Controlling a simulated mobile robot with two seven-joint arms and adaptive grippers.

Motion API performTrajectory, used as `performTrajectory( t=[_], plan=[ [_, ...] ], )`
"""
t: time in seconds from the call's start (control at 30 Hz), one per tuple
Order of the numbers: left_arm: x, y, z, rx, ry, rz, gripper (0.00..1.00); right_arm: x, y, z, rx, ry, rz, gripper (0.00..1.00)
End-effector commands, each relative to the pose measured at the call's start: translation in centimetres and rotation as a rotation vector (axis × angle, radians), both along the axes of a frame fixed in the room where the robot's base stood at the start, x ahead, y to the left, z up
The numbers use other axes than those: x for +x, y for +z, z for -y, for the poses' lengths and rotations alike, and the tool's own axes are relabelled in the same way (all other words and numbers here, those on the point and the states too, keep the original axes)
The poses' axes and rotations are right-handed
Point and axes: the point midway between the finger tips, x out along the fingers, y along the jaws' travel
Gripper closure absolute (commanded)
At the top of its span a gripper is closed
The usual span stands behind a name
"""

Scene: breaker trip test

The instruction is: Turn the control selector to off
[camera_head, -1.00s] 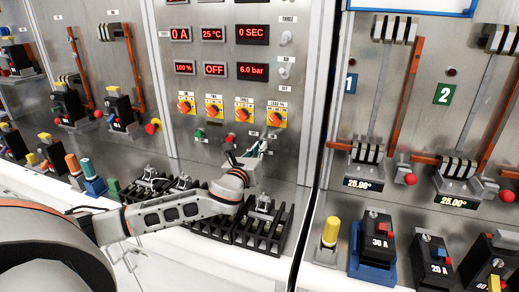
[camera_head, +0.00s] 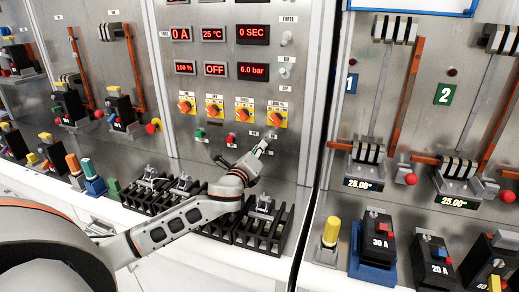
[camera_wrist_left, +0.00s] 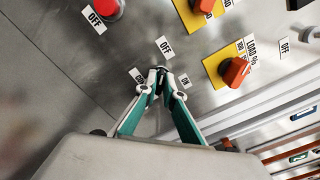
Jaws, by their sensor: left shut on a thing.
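My left gripper (camera_head: 265,145) reaches up to the steel panel, below the row of orange knobs. In the left wrist view its teal-sided fingers (camera_wrist_left: 160,76) come together on the small dark control selector (camera_wrist_left: 159,69), which is mostly hidden between the fingertips. An OFF label (camera_wrist_left: 164,47) stands just beyond the tips, an ON label (camera_wrist_left: 185,81) to their right, and a partly covered label (camera_wrist_left: 137,76) to their left. The selector's pointing direction cannot be made out. My right gripper is in neither view.
An orange load knob (camera_wrist_left: 236,72) on a yellow plate sits right of the fingers, and a red button (camera_wrist_left: 108,8) sits upper left. Red displays (camera_head: 214,69) are above. Black breaker racks (camera_head: 262,230) stand below on the ledge. A cabinet post (camera_head: 312,120) is to the right.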

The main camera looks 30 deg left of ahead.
Motion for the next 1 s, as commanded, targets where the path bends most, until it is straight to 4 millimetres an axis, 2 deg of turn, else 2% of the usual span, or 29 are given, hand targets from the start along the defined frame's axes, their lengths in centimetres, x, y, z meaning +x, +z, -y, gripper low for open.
performTrajectory(
  t=[0.47,0.5,0.53,0.87,1.0],
  plan=[
    [0.0,0.0,-0.03,-0.012,0.0,0.003,1.0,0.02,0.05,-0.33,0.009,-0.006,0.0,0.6],
    [0.0,0.0,-0.03,-0.012,0.0,0.003,0.81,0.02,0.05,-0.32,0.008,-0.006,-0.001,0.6],
    [0.0,0.0,-0.03,-0.012,0.0,0.003,0.75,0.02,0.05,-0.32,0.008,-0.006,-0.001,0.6],
    [-0.04,0.01,0.0,-0.011,0.0,0.003,0.75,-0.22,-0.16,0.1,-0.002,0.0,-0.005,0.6],
    [-0.81,-0.08,0.23,-0.01,-0.001,0.001,0.75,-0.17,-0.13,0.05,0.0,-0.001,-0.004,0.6]
  ],
)
